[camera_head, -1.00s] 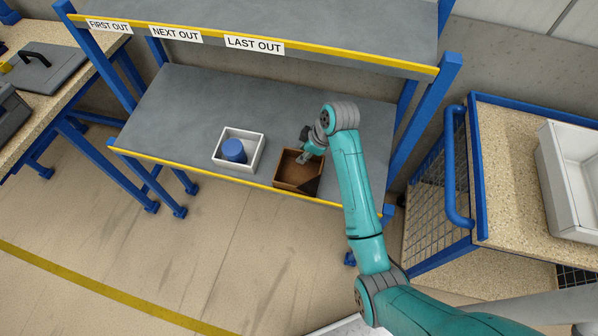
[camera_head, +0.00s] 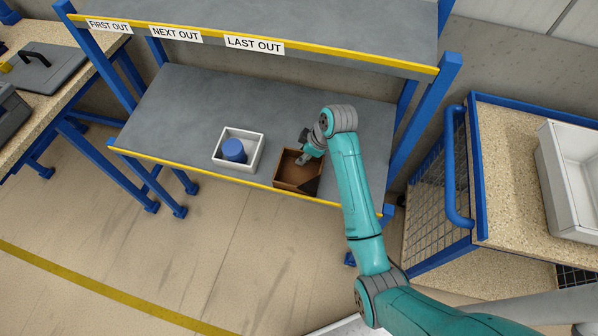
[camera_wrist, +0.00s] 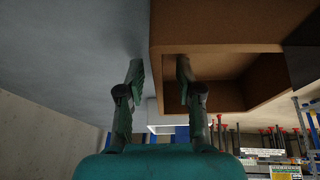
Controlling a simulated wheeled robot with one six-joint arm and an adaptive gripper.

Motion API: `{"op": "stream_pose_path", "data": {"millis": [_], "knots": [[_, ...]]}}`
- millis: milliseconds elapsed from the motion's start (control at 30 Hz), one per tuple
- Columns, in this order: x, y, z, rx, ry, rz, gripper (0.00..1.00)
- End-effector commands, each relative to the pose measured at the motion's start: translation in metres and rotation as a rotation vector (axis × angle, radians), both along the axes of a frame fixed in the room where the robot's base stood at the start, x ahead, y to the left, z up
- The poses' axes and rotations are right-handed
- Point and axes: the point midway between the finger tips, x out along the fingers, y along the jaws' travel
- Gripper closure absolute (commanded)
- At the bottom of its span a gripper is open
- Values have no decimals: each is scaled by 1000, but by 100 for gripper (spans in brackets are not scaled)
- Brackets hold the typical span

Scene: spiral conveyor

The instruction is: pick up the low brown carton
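The low brown carton (camera_head: 297,184) is an open-topped box on the grey lower shelf, at the yellow front edge. In the wrist view the carton (camera_wrist: 210,38) fills the upper right, with its hollow inside showing. My gripper (camera_head: 305,158) is at the carton's back rim in the head view. In the wrist view my gripper (camera_wrist: 160,75) is open, its fingers astride one carton wall, the left finger outside and the right finger inside. Gaps show between the fingers and the wall. In the head view my arm partly hides the carton's right side.
A white bin (camera_head: 222,164) holding a blue cylinder (camera_head: 234,151) stands on the shelf just left of the carton. The upper shelf (camera_head: 330,22) overhangs behind. A blue shelf post (camera_head: 420,100) and a caged cart (camera_head: 500,190) are at the right. The shelf's left part is clear.

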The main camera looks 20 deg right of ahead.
Motion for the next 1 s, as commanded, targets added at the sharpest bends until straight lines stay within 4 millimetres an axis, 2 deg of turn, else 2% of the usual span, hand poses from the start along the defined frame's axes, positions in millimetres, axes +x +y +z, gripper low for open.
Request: {"op": "stream_pose_path", "data": {"millis": [133, 167, 300, 767, 867, 1000], "knots": [[0, 0, 0, 0, 0, 0, 65], [0, 0, 0, 0, 0, 0, 67], [0, 0, 0, 0, 0, 0, 100], [0, 0, 5, 0, -2, 1, 100], [1, 0, 17, 0, -4, 0, 100], [2, 0, 44, -1, -6, 0, 100]]}}
